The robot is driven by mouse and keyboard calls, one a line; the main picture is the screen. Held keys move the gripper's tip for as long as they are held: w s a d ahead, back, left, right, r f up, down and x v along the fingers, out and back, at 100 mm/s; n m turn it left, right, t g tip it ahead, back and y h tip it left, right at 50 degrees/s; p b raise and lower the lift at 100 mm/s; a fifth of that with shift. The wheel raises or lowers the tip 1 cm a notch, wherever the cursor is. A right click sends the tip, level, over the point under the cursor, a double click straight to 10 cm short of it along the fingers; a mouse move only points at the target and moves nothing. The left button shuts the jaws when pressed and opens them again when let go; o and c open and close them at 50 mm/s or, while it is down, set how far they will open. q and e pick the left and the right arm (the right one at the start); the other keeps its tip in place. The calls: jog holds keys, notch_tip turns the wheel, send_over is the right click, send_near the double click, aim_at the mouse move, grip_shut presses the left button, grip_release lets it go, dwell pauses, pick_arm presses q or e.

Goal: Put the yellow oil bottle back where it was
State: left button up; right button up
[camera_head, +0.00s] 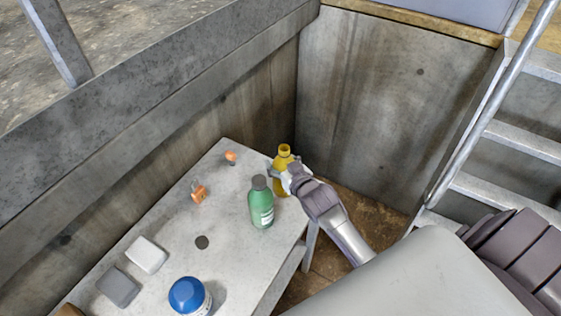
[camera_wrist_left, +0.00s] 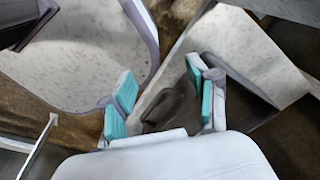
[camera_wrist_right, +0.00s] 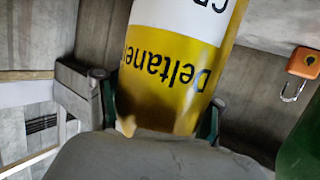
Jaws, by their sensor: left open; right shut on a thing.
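The yellow oil bottle (camera_head: 283,152) is upright at the far right corner of the table, behind the green bottle. My right gripper (camera_head: 284,176) is shut around its body from the right. In the right wrist view the yellow bottle (camera_wrist_right: 170,75), with its white label and "Deltane" lettering, fills the space between the fingers of the right gripper (camera_wrist_right: 160,112). I cannot tell whether its base touches the table. My left gripper (camera_wrist_left: 163,103) is open and empty in the left wrist view; I do not make it out in the head view.
The table (camera_head: 225,270) holds a green bottle (camera_head: 261,207) close to the yellow one, an orange padlock (camera_head: 198,194), a small orange item (camera_head: 231,157), a white block (camera_head: 146,254), a grey block (camera_head: 118,287) and a blue-capped container (camera_head: 187,295). Concrete walls stand behind; metal stairs (camera_head: 490,190) rise right.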

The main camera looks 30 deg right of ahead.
jog(key=shift+f, duration=0.1)
jog(key=o, duration=1.5)
jog(key=shift+o, duration=0.2)
jog(key=v, duration=1.2)
jog(key=shift+b, duration=0.45)
